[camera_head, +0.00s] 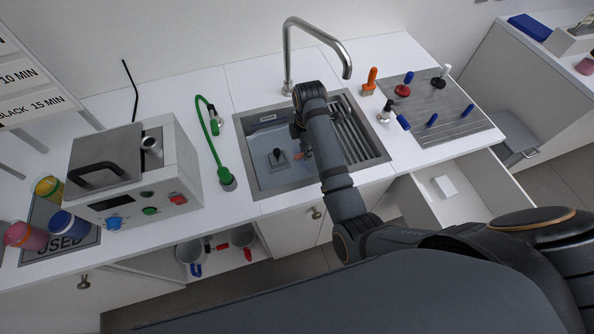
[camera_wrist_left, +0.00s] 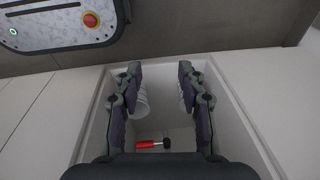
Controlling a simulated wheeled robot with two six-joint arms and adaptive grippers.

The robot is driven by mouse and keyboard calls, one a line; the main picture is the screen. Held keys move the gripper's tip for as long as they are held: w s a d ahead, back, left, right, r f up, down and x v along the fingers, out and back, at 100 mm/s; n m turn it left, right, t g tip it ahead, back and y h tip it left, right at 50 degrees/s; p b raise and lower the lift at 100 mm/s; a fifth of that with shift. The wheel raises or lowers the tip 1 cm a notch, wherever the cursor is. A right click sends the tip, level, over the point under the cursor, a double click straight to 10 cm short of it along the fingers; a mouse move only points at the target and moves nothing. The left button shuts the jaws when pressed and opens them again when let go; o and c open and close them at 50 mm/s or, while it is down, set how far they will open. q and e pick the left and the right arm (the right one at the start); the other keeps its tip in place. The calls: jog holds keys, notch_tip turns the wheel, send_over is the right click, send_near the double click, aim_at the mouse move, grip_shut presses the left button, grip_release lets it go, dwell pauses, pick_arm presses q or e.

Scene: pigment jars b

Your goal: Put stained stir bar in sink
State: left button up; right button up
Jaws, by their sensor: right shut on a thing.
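The sink (camera_head: 248,178) is a grey basin set in the white counter, with a ribbed drainboard on its right side. My right gripper (camera_head: 299,138) reaches down into the sink and is mostly hidden by my own arm. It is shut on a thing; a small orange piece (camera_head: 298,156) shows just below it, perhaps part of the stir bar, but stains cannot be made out. A dark knobbed piece on a square plate (camera_head: 277,157) lies on the sink floor. My left gripper (camera_wrist_left: 158,90) is open and empty in the left wrist view, above an open compartment.
A curved faucet (camera_head: 318,32) stands behind the sink. A green hose (camera_head: 213,140) and a grey device (camera_head: 140,180) are to its left. A metal board (camera_head: 440,115) with coloured-handled tools lies right. A drawer (camera_head: 455,200) stands open. The compartment holds a red-handled tool (camera_wrist_left: 150,144).

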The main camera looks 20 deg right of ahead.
jog(key=shift+s+f+b, duration=0.25)
jog(key=shift+f+b, duration=0.2)
jog(key=shift+f, duration=0.3)
jog(key=shift+w+f, duration=0.1)
jog(key=shift+f, duration=0.05)
send_over(305, 175)
notch_tip(305, 175, down, 6)
jog(key=shift+r+p, duration=0.15)
jog(key=shift+p, duration=0.25)
pick_arm(q)
jog(key=shift+s+f, duration=0.25)
jog(key=shift+s, duration=0.4)
jog(key=shift+s+f, duration=0.2)
jog(key=shift+s, duration=0.4)
pick_arm(e)
jog(key=shift+f, duration=2.05)
jog(key=shift+f, duration=0.15)
jog(key=o, duration=0.7)
